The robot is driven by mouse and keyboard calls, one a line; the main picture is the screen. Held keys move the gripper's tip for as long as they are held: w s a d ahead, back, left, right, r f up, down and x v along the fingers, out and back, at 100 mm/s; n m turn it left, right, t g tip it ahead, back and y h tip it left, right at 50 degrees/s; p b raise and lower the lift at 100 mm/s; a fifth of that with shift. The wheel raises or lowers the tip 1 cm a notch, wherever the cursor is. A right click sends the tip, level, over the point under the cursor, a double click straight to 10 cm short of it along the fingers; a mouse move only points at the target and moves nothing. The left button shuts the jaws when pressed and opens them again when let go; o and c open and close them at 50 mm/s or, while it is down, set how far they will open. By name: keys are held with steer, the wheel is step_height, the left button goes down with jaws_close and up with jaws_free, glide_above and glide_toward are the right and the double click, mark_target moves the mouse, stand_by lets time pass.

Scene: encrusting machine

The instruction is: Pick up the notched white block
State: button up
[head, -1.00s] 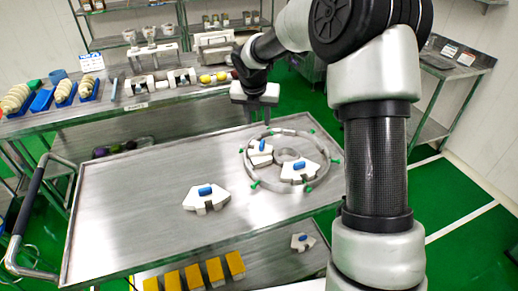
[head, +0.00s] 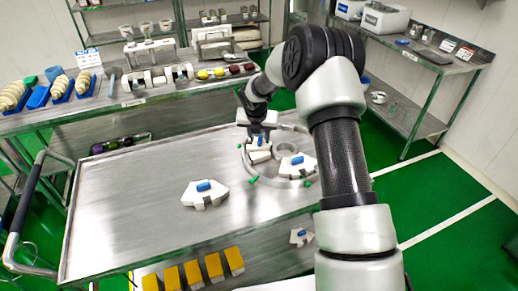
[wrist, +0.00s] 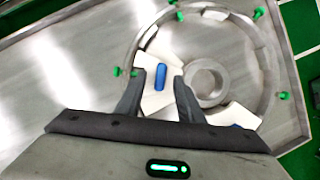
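White blocks with blue grips lie on the steel table (head: 130,200). One white block (head: 259,156) sits at the left inside the metal ring, and it also shows in the wrist view (wrist: 154,103). A second white block (head: 297,167) sits at the ring's right side. A third white block (head: 204,197), with a notch in its front edge, lies alone left of the ring. My gripper (head: 258,135) is over the left block in the ring. Contact with the block cannot be told.
The metal ring (wrist: 271,95) has green knobs around it and a round hub (wrist: 204,83) inside. Another white block (head: 301,237) and several yellow blocks (head: 213,266) are on a lower level. A cluttered bench (head: 150,97) stands behind. The table's left part is clear.

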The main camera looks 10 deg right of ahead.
steer(key=shift+w+f, duration=0.1)
steer(key=shift+f, duration=0.15)
jaws_close()
steer(key=shift+r, duration=0.1)
stand_by(1.2)
